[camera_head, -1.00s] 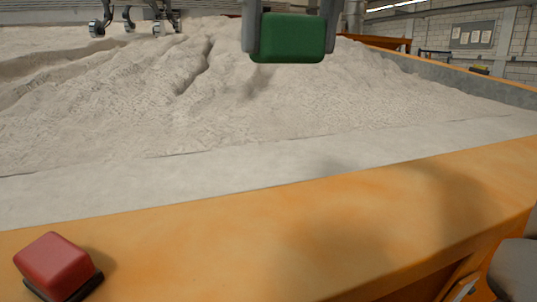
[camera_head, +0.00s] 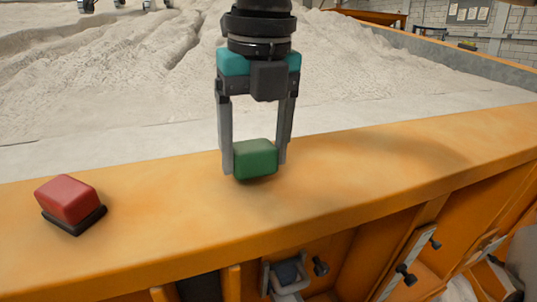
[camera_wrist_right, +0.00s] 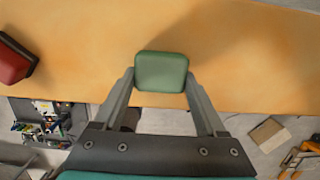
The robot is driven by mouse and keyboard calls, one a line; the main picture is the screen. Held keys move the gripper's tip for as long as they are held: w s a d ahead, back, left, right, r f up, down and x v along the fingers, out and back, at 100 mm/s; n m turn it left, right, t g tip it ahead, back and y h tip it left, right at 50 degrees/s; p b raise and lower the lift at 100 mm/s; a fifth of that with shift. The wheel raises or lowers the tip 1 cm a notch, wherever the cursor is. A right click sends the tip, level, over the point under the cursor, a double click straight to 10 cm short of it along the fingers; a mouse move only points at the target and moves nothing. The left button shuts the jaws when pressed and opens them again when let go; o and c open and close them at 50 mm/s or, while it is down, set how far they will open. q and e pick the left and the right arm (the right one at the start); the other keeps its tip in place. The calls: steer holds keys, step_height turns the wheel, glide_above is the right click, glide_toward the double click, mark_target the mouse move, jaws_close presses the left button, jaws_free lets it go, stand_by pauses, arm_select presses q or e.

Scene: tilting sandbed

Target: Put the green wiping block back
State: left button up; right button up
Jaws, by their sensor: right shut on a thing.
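The green wiping block (camera_head: 256,160) is between the two fingers of my right gripper (camera_head: 255,165), which is shut on it. The block is at the orange rim (camera_head: 330,185) of the sandbed, very low over it or touching it; I cannot tell which. The block also shows between the fingertips (camera_wrist_right: 161,80) in the right wrist view, over the orange rim. The red block (camera_head: 67,198) sits on a dark base on the rim to the left, and its edge shows in the right wrist view (camera_wrist_right: 12,62). My left gripper is not in view.
Pale sand (camera_head: 150,80) fills the bed behind the rim. The rim is clear between the two blocks and to the right. Below the rim are orange side panels with black knobs (camera_head: 405,275). The right wrist view shows a dark tray of small items (camera_wrist_right: 45,120) below.

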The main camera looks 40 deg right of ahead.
steer(key=shift+s+f, duration=0.15)
steer(key=shift+f, duration=0.05)
steer(key=shift+a, duration=0.1)
steer(key=shift+w+f, duration=0.1)
steer(key=shift+w, duration=0.2)
steer(key=shift+s+f, duration=0.15)
steer(key=shift+f, duration=0.15)
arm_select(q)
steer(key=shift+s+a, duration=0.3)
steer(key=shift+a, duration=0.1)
arm_select(e)
steer(key=o, duration=1.1)
steer(key=shift+o, duration=0.2)
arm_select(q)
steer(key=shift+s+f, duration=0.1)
arm_select(e)
step_height(320, 180, up, 13)
steer(key=s, duration=0.2)
steer(key=shift+a+f, duration=0.2)
steer(key=shift+a, duration=0.05)
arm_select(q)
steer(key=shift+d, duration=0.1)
